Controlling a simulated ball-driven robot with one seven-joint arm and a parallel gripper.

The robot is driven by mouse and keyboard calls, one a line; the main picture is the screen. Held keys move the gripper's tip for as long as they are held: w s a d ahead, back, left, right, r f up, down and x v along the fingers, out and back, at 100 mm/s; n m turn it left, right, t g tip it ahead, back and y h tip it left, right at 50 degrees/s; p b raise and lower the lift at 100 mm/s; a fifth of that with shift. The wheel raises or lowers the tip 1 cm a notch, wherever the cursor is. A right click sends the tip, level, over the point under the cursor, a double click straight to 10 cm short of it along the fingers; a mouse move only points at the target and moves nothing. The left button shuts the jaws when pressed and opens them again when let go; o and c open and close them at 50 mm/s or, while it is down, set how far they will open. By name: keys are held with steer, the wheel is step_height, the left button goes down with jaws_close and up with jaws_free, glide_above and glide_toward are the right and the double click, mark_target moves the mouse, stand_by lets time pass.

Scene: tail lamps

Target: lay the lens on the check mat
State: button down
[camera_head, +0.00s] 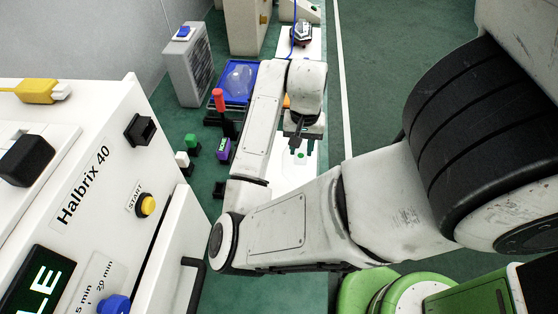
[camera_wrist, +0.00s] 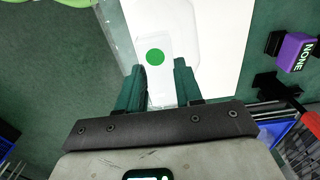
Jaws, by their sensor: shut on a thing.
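My gripper (camera_head: 299,146) points down over a white surface (camera_head: 290,176) in the head view. In the wrist view its dark green fingers (camera_wrist: 158,85) are closed on a pale, see-through piece with a green dot, which I take for the lens (camera_wrist: 155,80). The green dot also shows below the gripper in the head view. Under the lens is a pale panel with a rounded corner (camera_wrist: 187,40) on a white surface (camera_wrist: 225,60). I cannot tell whether this panel is the check mat, or whether the lens touches it.
A blue tray (camera_head: 225,96) holding a clear piece (camera_head: 239,78) stands behind, left of my arm. A red-topped lever (camera_head: 218,100), a purple block (camera_head: 223,149) and a green block (camera_head: 192,141) stand to the left. The white Halbrix 40 machine (camera_head: 100,150) fills the near left.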

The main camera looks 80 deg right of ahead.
steer(key=w+f, duration=0.1)
steer(key=f, duration=0.1)
steer(key=w+d+f, duration=0.1)
steer(key=w+f, duration=0.1)
steer(key=w+d+f, duration=0.1)
steer(key=w+f, duration=0.1)
steer(key=shift+w, duration=0.2)
steer(key=shift+w+d+f+p, duration=0.15)
steer(key=shift+f+p, duration=0.25)
steer(key=shift+f, duration=1.45)
steer(key=shift+f, duration=0.1)
steer(key=c, duration=0.7)
jaws_free()
steer(key=shift+c, duration=0.2)
